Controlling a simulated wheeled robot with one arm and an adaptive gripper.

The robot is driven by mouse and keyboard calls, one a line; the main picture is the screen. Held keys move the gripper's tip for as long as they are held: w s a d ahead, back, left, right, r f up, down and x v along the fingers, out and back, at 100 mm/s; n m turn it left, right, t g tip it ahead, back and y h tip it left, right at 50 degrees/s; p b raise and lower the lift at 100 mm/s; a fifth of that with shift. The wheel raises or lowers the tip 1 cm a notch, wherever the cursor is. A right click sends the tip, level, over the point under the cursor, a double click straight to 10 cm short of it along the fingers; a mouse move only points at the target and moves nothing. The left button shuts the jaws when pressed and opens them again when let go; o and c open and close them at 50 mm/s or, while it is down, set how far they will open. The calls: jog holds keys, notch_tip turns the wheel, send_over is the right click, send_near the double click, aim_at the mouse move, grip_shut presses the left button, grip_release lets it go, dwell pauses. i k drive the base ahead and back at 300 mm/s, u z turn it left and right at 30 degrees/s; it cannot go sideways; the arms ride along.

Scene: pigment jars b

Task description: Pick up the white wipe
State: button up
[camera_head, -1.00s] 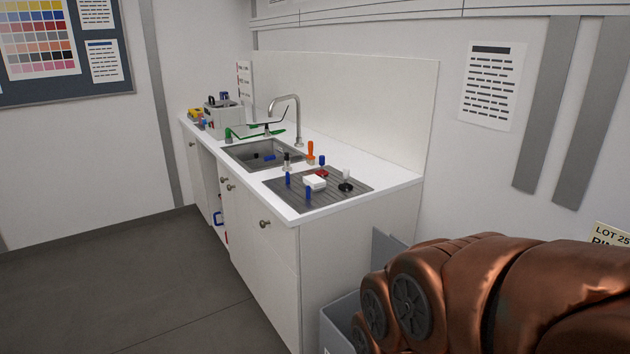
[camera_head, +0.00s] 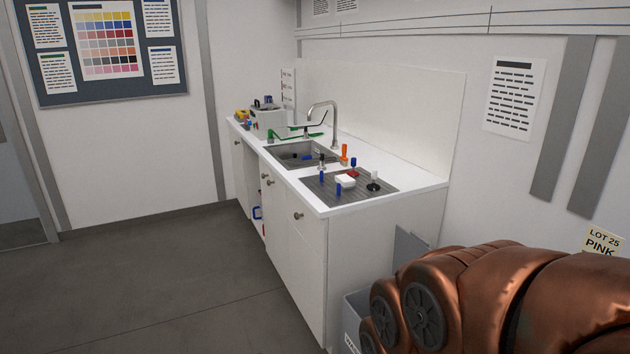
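A small white block-like item (camera_head: 345,181), which looks like the white wipe, lies on the grey ribbed drainboard (camera_head: 372,198) at the near end of the counter. Small blue, red and black items stand close around it. My copper-coloured arm (camera_head: 490,300) fills the lower right corner. My gripper is out of the picture, so its state and any contents are hidden.
The white counter (camera_head: 430,181) holds a sink (camera_head: 290,150) with a tall tap (camera_head: 325,108). A grey bin (camera_head: 352,308) stands beside the cabinet's near end, partly behind my arm. The grey floor (camera_head: 170,280) at left is clear.

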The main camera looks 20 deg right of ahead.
aim_at(346, 182)
jog(key=u, duration=0.55)
jog(key=i, duration=1.55)
jog(key=z, duration=0.3)
jog(key=i, duration=1.05)
jog(key=z, duration=0.5)
